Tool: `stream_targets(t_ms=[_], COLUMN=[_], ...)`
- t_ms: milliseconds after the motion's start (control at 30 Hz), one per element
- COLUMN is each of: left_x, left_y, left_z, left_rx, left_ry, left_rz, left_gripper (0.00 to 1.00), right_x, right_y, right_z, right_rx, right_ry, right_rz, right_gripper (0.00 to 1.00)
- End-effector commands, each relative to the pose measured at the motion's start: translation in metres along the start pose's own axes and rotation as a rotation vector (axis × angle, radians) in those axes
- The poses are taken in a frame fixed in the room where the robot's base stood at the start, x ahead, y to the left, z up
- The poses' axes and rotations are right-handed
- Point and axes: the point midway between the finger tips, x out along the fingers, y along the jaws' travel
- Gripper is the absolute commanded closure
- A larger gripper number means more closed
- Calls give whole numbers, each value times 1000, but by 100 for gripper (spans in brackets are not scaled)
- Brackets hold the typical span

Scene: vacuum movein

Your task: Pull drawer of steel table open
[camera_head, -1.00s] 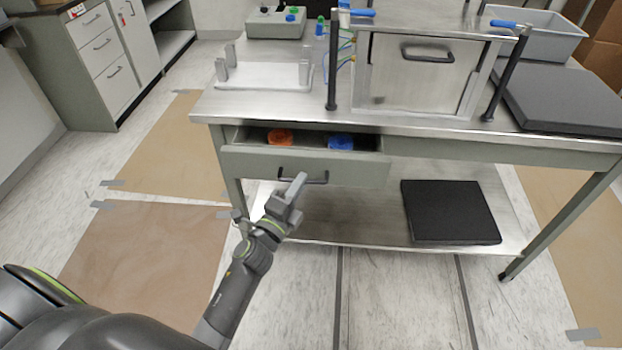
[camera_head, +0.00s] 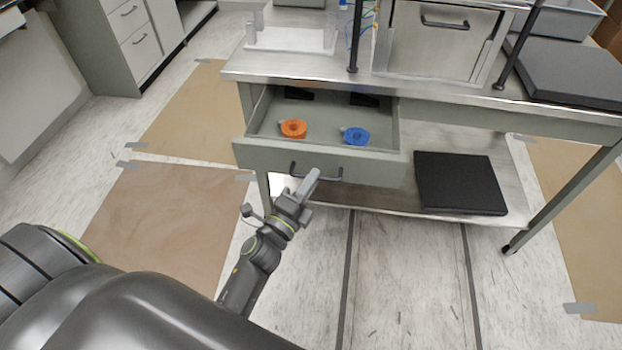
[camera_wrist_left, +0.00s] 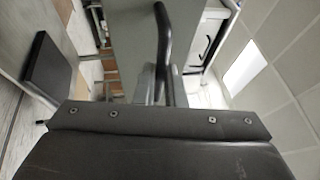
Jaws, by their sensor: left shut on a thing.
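The steel table (camera_head: 300,64) stands ahead with its drawer (camera_head: 330,163) pulled well out under the left part of the top. An orange tape roll (camera_head: 293,128) and a blue tape roll (camera_head: 355,136) lie inside the drawer. A dark bar handle (camera_head: 328,175) is on the drawer front. My left gripper (camera_head: 304,184) is at the handle, shut on it. In the left wrist view the handle (camera_wrist_left: 162,45) runs down to between the fingers, in front of the drawer front (camera_wrist_left: 133,40). My right gripper is not in view.
A lower shelf (camera_head: 385,190) holds a black slab (camera_head: 460,182). A dark slab (camera_head: 570,72) and a steel box (camera_head: 440,45) are on the table top. Brown floor sheets (camera_head: 165,215) lie at the left. The floor before the table is clear.

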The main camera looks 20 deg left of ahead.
Motion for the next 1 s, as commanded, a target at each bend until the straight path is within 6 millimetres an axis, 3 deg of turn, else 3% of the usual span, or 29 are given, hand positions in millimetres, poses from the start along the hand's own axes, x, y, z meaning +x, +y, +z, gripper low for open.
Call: stream_targets(t_ms=[167,200,367,733,1000], left_x=[0,0,0,-5,-48], left_y=[0,0,0,1,4], left_z=[0,0,0,0,0], left_rx=[0,0,0,0,0], left_ry=[-1,-1,-1,-1,-2], left_rz=[1,1,1,1,5], left_gripper=[100,89,68,68,68], right_x=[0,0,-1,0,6], right_y=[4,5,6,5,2], right_z=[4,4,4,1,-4], right_rx=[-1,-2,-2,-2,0], right_ry=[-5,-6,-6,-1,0], right_rz=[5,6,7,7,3], right_gripper=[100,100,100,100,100])
